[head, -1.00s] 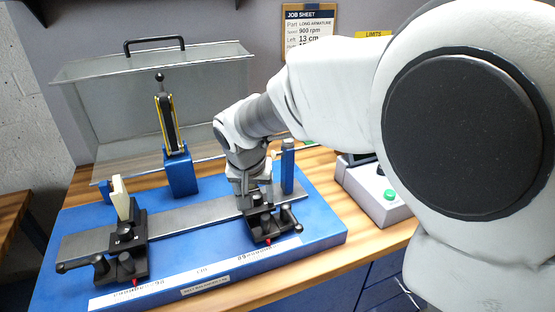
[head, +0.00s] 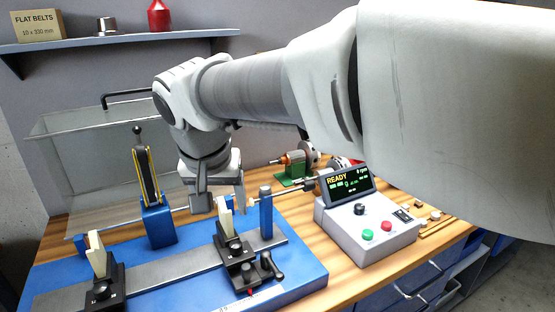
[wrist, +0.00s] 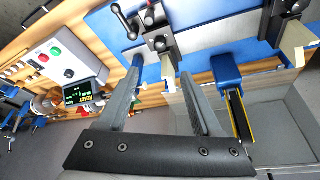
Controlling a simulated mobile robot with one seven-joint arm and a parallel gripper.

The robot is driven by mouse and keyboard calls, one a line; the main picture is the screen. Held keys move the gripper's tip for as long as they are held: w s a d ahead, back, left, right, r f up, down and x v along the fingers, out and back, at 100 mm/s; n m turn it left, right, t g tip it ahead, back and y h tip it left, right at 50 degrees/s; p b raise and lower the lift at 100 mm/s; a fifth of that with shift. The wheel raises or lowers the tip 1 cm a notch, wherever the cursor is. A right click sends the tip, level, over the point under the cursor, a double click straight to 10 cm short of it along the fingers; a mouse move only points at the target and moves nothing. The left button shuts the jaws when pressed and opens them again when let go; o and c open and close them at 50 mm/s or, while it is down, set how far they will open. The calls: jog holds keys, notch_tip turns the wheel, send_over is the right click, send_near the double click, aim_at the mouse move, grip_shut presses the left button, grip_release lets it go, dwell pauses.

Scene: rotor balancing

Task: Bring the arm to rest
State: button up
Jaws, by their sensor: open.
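My gripper (head: 221,199) is open and empty in the head view, raised above the blue balancing machine base (head: 305,278). Its two grey fingers (wrist: 163,75) stand wide apart in the wrist view. The right bearing pedestal (head: 238,255), black with a cream upright piece, stands on the grey rail just below the gripper. It also shows beyond the fingers in the wrist view (wrist: 160,42). The left pedestal (head: 97,290) stands at the other end of the rail. My arm reaches across the head view from the right.
A clear guard with a black handle (head: 85,150) stands behind the base. A blue post with a yellow-edged lever (head: 158,222) and a slim blue post (head: 266,212) rise nearby. The control box (head: 365,235) reads READY. A wall shelf (head: 130,37) hangs above.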

jog(key=shift+s+r, duration=0.15)
jog(key=shift+r, duration=0.15)
jog(key=s+d+r+p, duration=0.1)
jog(key=d, duration=0.6)
jog(key=s+d+r+p, duration=0.2)
jog(key=d, duration=0.5)
jog(key=s+d+f+t+p, duration=0.1)
jog(key=s+d+f+p, duration=0.1)
jog(key=s+d, duration=0.7)
jog(key=d+f, duration=0.1)
jog(key=d, duration=0.3)
jog(key=shift+s+m, duration=0.4)
